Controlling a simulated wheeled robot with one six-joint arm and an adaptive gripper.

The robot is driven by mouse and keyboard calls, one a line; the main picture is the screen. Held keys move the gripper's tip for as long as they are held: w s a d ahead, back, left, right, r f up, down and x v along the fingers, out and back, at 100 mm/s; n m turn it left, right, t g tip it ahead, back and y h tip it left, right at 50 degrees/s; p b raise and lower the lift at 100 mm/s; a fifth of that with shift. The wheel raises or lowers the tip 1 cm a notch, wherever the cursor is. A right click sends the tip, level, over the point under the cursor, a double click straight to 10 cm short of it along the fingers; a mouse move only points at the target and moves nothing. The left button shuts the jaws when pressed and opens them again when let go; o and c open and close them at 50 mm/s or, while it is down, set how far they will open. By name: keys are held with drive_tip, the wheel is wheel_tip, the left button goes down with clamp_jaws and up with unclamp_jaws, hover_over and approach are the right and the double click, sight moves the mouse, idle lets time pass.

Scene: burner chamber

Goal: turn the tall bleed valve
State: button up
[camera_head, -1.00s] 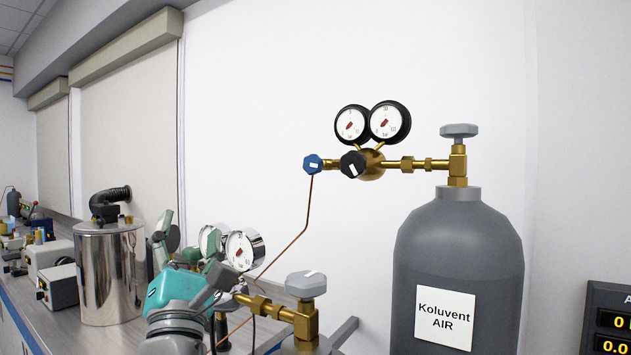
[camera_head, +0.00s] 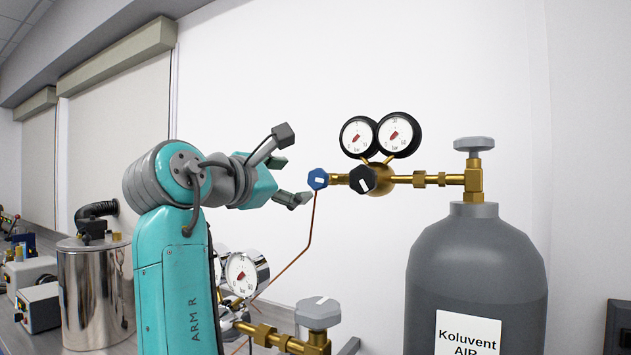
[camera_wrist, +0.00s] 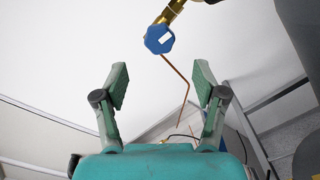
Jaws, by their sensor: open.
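The tall grey cylinder labelled Koluvent AIR (camera_head: 475,270) carries a brass regulator (camera_head: 425,180) with two round gauges. A blue faceted knob (camera_head: 318,179), which I take as the bleed valve, sits at the regulator's left end. A black knob (camera_head: 361,180) is just right of it, and a grey handwheel (camera_head: 474,145) tops the cylinder. My gripper (camera_head: 290,168) is open and empty, just left of the blue knob, fingers spread above and below. In the wrist view, the blue knob (camera_wrist: 159,39) shows beyond and roughly centred between the open fingers, apart from them.
A thin copper tube (camera_head: 300,250) runs down from the blue knob. A lower brass valve with a grey handwheel (camera_head: 318,312) and a gauge (camera_head: 242,274) stand below my arm. A steel vessel (camera_head: 92,295) is on the bench at left.

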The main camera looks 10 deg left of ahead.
sight(315, 180)
drive_tip(key=x, duration=0.9)
drive_tip(key=shift+w, duration=0.25)
drive_tip(key=shift+f, duration=0.1)
drive_tip(key=c, duration=1.2)
